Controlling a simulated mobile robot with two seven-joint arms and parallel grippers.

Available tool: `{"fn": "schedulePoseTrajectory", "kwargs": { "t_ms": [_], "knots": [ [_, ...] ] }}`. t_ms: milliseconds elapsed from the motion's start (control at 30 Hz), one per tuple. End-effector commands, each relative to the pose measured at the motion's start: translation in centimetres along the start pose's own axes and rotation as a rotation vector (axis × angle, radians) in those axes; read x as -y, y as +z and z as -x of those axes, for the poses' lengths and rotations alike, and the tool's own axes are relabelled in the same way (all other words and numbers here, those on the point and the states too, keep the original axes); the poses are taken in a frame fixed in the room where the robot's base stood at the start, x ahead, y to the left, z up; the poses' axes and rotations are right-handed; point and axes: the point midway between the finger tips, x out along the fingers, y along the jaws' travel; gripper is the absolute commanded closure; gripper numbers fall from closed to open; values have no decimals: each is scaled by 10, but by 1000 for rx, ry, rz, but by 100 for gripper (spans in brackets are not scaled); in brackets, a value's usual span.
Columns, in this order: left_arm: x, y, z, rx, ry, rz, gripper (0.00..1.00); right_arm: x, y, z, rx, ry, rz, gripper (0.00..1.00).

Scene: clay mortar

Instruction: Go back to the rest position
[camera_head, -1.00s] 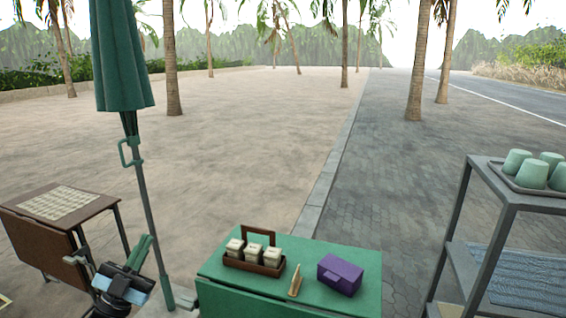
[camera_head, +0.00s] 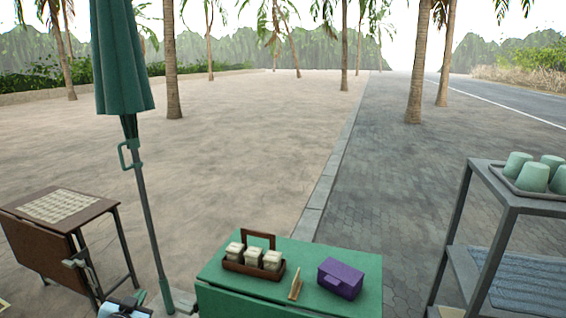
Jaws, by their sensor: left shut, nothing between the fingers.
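My left gripper (camera_head: 76,264) shows at the lower left as a small grey shape in front of the brown folding table. It is shut with nothing in it. A blue and dark part of my left arm (camera_head: 124,308) is cut off by the bottom edge, left of the umbrella pole. My right gripper is out of view.
A closed green umbrella (camera_head: 122,65) stands close to the left arm. A brown table (camera_head: 98,209) is at left. The green cart (camera_head: 225,284) holds a jar caddy (camera_head: 232,266), a purple box (camera_head: 340,277) and a small wooden piece (camera_head: 295,286). A grey rack (camera_head: 510,190) with green cups is at right.

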Motion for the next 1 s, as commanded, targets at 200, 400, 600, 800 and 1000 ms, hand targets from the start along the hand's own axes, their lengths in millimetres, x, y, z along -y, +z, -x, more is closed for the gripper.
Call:
{"fn": "schedulePoseTrajectory", "kwargs": {
  "t_ms": [200,400,600,800,1000],
  "knots": [
    [-54,61,40,67,77,14,100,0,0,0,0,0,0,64],
    [-110,122,102,147,160,44,100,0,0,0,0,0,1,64],
    [-164,180,191,248,246,95,100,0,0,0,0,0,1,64],
    [-205,216,287,351,311,160,100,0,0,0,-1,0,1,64],
    [-225,231,362,435,346,216,100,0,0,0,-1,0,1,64]
  ]
}}
